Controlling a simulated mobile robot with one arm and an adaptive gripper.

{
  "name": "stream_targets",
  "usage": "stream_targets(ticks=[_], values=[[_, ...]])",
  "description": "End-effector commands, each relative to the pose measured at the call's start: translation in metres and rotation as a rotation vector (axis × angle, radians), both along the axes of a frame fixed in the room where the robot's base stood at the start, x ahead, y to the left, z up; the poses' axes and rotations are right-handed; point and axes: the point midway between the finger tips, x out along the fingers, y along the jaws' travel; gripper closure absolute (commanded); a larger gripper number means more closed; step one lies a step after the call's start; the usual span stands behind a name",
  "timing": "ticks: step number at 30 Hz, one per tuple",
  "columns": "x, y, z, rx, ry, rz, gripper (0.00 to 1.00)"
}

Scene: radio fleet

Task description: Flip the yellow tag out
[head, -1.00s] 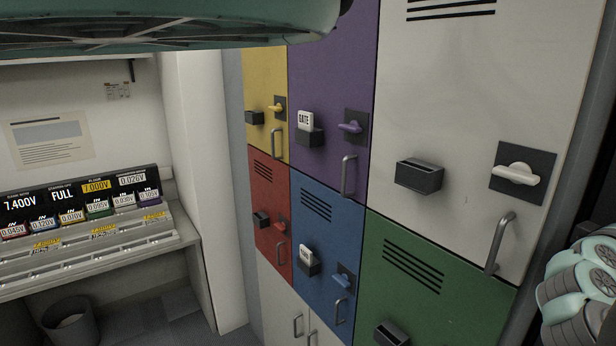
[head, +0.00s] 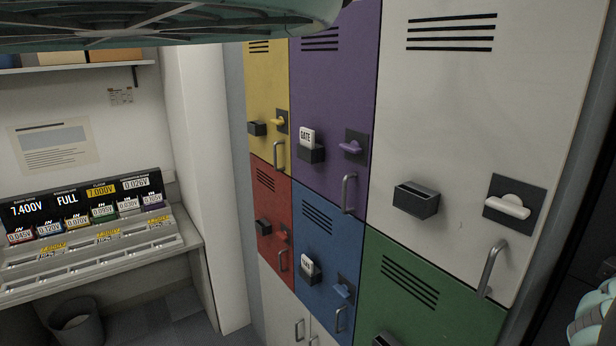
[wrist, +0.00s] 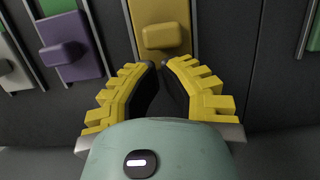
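In the wrist view a yellow tag (wrist: 158,12) with a raised yellow block (wrist: 161,38) stands against a dark panel, just beyond my fingertips. My gripper (wrist: 161,66) has yellow ribbed fingers. They are parted by a narrow gap, with nothing seen between them. The tips point at the lower edge of the yellow block; whether they touch it I cannot tell. My gripper does not show in the head view, and I cannot pick out this tag there.
In the wrist view a purple tag (wrist: 76,68) and a white one (wrist: 12,76) stand left of the yellow one. In the head view, yellow (head: 265,85), purple (head: 330,85), white (head: 455,110), red (head: 270,205), blue (head: 322,235) and green (head: 440,320) lockers line the right; a shelf of meters (head: 85,205) stands left.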

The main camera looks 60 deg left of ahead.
Motion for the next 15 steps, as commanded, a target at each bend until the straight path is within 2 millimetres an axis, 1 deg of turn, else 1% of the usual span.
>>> stream_targets(ticks=[5,8,11,15], values=[[0.000,-0.001,0.000,0.000,0.000,-0.002,1.00],[0.000,-0.006,0.000,-0.001,-0.001,-0.004,1.00],[0.000,-0.024,0.000,-0.003,0.000,-0.009,1.00],[0.000,-0.054,-0.001,-0.003,0.001,-0.011,1.00]])
